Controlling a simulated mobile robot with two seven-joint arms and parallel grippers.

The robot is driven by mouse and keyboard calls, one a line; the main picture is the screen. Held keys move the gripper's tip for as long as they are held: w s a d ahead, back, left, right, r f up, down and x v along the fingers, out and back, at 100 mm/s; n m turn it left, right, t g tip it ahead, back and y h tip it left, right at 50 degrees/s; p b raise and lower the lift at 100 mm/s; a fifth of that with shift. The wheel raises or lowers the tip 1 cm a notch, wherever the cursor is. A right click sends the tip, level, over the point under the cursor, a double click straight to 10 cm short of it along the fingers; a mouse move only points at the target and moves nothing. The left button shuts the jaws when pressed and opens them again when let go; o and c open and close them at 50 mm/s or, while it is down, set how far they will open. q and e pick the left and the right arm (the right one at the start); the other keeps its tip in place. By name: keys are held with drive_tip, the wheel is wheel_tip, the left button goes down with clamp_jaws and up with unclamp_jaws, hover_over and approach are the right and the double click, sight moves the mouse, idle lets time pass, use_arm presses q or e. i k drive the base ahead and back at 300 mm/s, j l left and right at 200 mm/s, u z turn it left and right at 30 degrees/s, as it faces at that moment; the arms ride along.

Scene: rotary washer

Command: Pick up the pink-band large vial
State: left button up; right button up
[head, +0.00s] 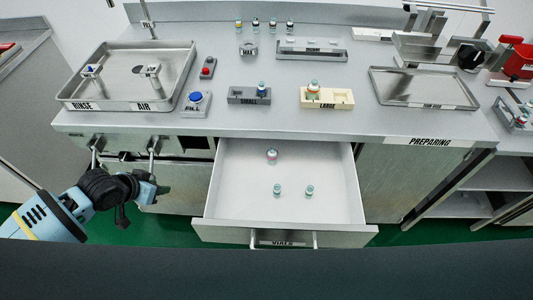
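The large vial with a pink band (272,156) stands near the back of the open drawer (235,205). Two smaller vials, one left (277,190) and one right (309,191), stand in front of it. My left gripper (148,189) is left of the drawer, in front of the cabinet and below the counter edge, well apart from the vial. Its fingers are too small and dark to tell whether they are open. No vial shows in it. My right gripper is not in view.
The drawer front (285,236) sticks out with a handle. On the counter are a metal sink tray (120,104), a blue-button box (195,104), a small rack (240,95), a large rack (342,98) holding another large vial (313,88), and a flat tray (420,85).

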sight(272, 154)
drive_tip(key=i+l+u, duration=0.1)
drive_tip(key=l, duration=0.35)
drive_tip(key=l+u, duration=0.1)
drive_tip(key=l, duration=0.35)
drive_tip(key=i+l+u, duration=0.1)
drive_tip(key=l, duration=0.3)
drive_tip(key=i+l+u, duration=0.15)
drive_tip(key=l, duration=0.25)
drive_tip(key=i+l+u, duration=0.1)
drive_tip(key=l, duration=0.3)
drive_tip(key=i+l+u, duration=0.1)
drive_tip(key=l, duration=0.3)
